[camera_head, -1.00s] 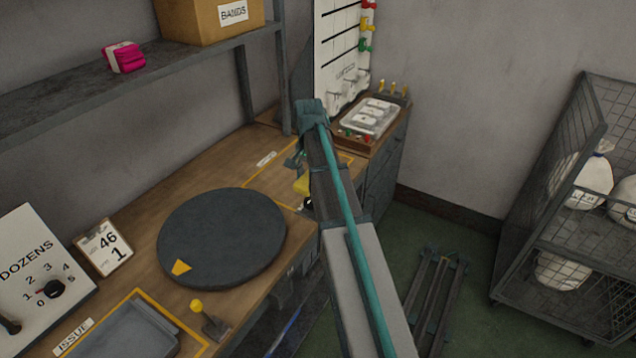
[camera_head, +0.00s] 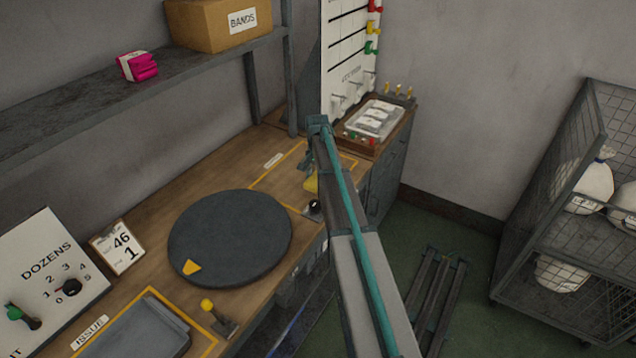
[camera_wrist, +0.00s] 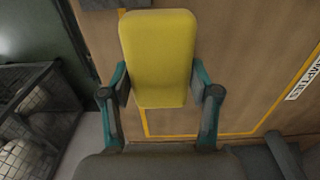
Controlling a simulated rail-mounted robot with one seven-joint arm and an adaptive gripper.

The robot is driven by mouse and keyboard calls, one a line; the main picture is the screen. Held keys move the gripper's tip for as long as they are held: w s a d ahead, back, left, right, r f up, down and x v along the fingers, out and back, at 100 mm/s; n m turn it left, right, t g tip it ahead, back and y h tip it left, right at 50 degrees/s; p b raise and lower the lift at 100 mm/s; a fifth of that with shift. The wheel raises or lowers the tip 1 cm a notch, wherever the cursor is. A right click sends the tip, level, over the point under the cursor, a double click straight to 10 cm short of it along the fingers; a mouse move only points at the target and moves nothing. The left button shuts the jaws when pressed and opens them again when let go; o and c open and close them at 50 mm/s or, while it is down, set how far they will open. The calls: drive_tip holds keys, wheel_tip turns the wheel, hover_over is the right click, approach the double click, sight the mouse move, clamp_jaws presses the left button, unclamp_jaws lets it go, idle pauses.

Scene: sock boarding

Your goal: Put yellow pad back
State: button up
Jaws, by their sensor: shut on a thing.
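The yellow pad (camera_wrist: 158,55) is between my gripper's two fingers in the wrist view, gripped on both sides near its lower end. In the head view a small part of the yellow pad (camera_head: 311,183) shows beside my arm, above the right part of the wooden bench. My gripper (camera_wrist: 160,97) is shut on the pad. In the head view my gripper (camera_head: 308,165) is partly hidden by my arm. A yellow-outlined area of the bench (camera_wrist: 190,134) lies below the pad; the wrist view shows part of an "EMPTIES" label (camera_wrist: 304,78) beside it.
A dark round turntable (camera_head: 230,238) with a yellow mark stands left of my arm. A tray of white packs (camera_head: 374,122) stands at the bench's far end, near a pegged board (camera_head: 345,65). A wire cage cart (camera_head: 560,250) with white sacks is at right. The shelf (camera_head: 60,110) overhangs at left.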

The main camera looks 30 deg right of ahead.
wheel_tip(320, 180, down, 3)
drive_tip(key=shift+w+d+r+p, duration=0.1)
drive_tip(key=shift+w+p, duration=0.05)
drive_tip(key=shift+p, duration=0.8)
drive_tip(key=shift+f, duration=0.35)
drive_tip(key=shift+f, duration=0.1)
drive_tip(key=shift+f, duration=0.25)
drive_tip(key=o, duration=1.1)
drive_tip(key=shift+r, duration=0.15)
wheel_tip(320, 180, up, 12)
drive_tip(key=b, duration=0.4)
drive_tip(key=shift+r, duration=0.25)
